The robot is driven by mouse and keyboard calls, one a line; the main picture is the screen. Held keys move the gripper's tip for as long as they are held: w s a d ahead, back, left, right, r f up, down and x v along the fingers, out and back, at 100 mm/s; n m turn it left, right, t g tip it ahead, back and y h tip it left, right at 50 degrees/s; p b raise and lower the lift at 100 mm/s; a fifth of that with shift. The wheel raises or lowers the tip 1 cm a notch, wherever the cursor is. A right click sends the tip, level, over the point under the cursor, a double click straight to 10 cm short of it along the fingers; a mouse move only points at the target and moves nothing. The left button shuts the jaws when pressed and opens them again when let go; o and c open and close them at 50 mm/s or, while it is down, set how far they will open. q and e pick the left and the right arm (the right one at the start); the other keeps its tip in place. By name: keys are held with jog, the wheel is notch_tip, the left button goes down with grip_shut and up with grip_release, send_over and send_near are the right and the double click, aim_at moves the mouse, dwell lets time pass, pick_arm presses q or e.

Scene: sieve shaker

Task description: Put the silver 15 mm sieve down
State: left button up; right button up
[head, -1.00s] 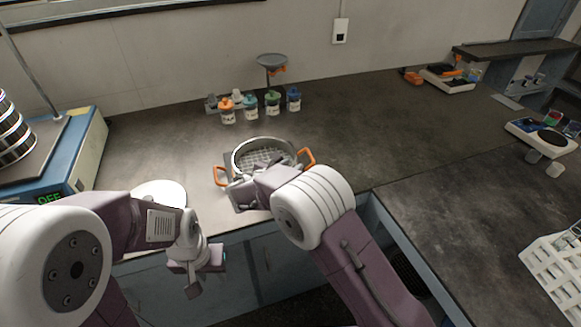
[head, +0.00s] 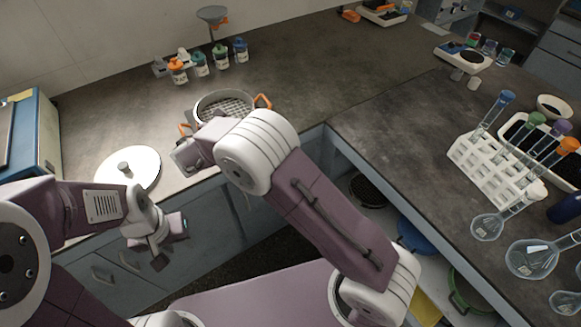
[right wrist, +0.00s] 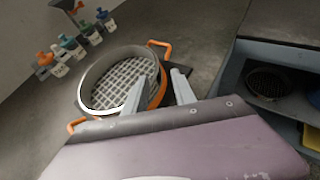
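The silver sieve (head: 224,104), a round ring with a coarse square mesh, sits level at the counter's front, between two orange handles (head: 262,101). It also shows in the right wrist view (right wrist: 118,82). My right gripper (right wrist: 159,75) is at its near rim, one finger inside over the mesh and the other outside. A gap shows between the fingers with the rim wall between them, so it looks open. The right arm hides part of the near rim in the head view. My left gripper (head: 168,242) is open and empty, in front of the counter edge.
A white lid with a knob (head: 126,170) lies left of the sieve. Several capped jars (head: 200,64) and a funnel stand (head: 213,18) are behind it. A blue machine (head: 44,135) stands far left. A test-tube rack (head: 490,170) and flasks occupy the right counter.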

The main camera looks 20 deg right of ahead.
jog(key=s+d+f+m+g, duration=0.3)
jog(key=s+d+m+g, duration=0.2)
jog(key=s+d+m, duration=0.4)
jog(key=s+d+f+m+g+y, duration=0.1)
jog(key=s+d+m+g+y, duration=0.1)
jog(key=s+m, duration=0.8)
jog(key=s+d+f+m+g+y, duration=0.2)
jog(key=s+d+m+y, duration=0.2)
jog(key=s+m, duration=0.6)
jog(key=shift+s+f+g+y, duration=0.2)
jog(key=shift+f+g+y, duration=0.1)
jog(key=shift+y, duration=0.2)
notch_tip(320, 180, up, 9)
jog(key=p, duration=0.8)
jog(key=shift+f+p, duration=0.15)
jog(key=shift+p, duration=0.15)
jog(key=shift+a, duration=0.1)
